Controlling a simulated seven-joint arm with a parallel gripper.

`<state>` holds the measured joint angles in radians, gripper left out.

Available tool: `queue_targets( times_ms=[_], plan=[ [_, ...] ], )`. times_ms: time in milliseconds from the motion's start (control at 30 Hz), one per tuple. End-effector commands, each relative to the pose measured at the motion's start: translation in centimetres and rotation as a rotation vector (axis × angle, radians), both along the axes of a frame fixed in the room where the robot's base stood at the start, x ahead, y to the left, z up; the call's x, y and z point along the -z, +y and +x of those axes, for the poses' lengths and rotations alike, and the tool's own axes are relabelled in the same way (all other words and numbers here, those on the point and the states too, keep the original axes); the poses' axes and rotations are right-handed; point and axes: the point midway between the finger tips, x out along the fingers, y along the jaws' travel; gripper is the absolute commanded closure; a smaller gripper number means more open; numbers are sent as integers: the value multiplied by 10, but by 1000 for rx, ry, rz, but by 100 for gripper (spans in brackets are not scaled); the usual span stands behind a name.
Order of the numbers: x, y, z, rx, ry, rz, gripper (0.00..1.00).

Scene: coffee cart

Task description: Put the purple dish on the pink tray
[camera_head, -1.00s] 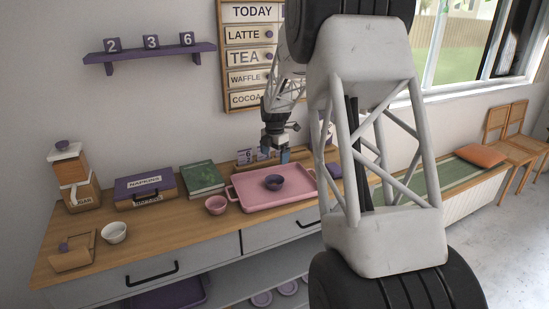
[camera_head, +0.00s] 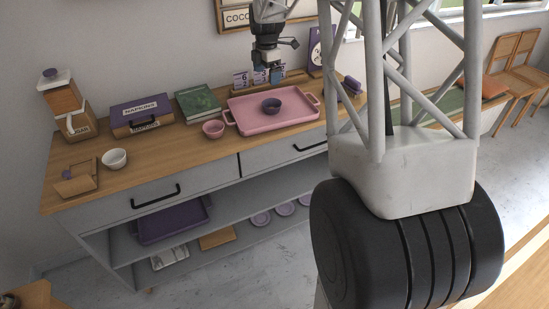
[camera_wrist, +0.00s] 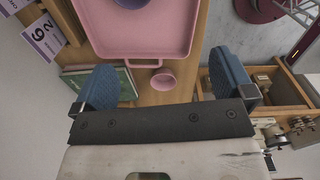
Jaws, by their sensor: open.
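The purple dish (camera_head: 271,105), a small dark bowl, stands upright on the pink tray (camera_head: 290,119), near its middle. My gripper (camera_head: 266,78) is above the back part of the tray, apart from the dish and empty. In the wrist view my gripper's blue fingers (camera_wrist: 160,90) are spread wide with nothing held between them. The tray (camera_wrist: 145,45) fills the upper middle there, and only the lower edge of the dish (camera_wrist: 132,3) shows at the top border.
A pink bowl (camera_head: 213,129) sits just left of the tray. A green book (camera_head: 198,103), a napkin box (camera_head: 142,113), a white bowl (camera_head: 114,159) and a wooden dispenser (camera_head: 66,105) stand farther left. Number cards (camera_head: 241,80) stand behind the tray.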

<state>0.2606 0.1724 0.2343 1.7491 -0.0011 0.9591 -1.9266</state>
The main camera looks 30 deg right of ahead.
Motion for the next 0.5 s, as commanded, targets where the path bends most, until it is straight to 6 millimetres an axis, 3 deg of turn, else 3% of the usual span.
queue_targets(
  times_ms=[200, 500],
  plan=[
    [-36, 36, -49, 191, -27, 1, 0],
    [-73, 79, -120, 459, -63, 13, 0]
  ],
)
